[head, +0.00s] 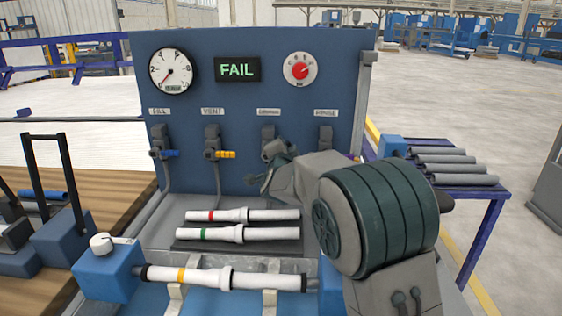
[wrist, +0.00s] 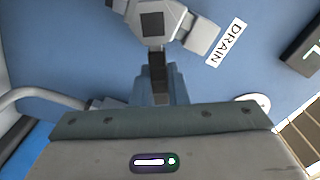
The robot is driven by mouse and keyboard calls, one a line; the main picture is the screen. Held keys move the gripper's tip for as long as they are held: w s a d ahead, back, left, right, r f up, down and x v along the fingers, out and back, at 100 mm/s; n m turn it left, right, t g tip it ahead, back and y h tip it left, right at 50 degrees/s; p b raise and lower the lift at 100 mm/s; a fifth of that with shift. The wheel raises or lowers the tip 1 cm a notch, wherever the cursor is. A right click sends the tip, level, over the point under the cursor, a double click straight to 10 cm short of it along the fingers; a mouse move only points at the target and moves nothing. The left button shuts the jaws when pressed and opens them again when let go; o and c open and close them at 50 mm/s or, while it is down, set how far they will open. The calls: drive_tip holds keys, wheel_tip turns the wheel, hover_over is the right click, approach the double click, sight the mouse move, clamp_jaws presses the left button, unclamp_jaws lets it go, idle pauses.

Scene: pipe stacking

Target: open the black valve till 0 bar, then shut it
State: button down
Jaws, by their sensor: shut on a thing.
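The black valve is the one beside the DRAIN label; its grey body (head: 272,146) is on the blue panel, and my arm partly covers it in the head view. In the wrist view the valve body (wrist: 150,22) is at the top, and its dark handle (wrist: 160,98) runs down between my fingers. My gripper (wrist: 160,82) is shut on that handle; in the head view it (head: 262,182) is just below the valve. The pressure gauge (head: 170,71) has its red needle pointing to the lower left, near the low end. The display (head: 237,70) reads FAIL.
The blue-handled FILL valve (head: 163,153) and yellow-handled VENT valve (head: 218,154) are to the left. A red knob (head: 300,70) is on the panel. A yellow-banded pipe (head: 225,279) lies in front; red-banded (head: 242,215) and green-banded (head: 237,234) pipes lie behind it.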

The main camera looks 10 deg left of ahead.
drive_tip(key=f+m+b, duration=0.1)
drive_tip(key=m+b, duration=0.1)
drive_tip(key=b, duration=0.1)
drive_tip(key=f+m+b, duration=0.1)
drive_tip(key=m+b, duration=0.1)
drive_tip(key=b, duration=0.1)
drive_tip(key=f+m+b, duration=0.1)
drive_tip(key=b, duration=0.2)
drive_tip(key=shift+d+m, duration=0.35)
drive_tip(key=shift+m, duration=0.05)
drive_tip(key=c, duration=1.4)
unclamp_jaws()
drive_tip(key=shift+c, duration=0.2)
drive_tip(key=shift+r, duration=0.1)
drive_tip(key=s, duration=1.3)
drive_tip(key=shift+s+d, duration=0.3)
drive_tip(key=shift+s, duration=0.1)
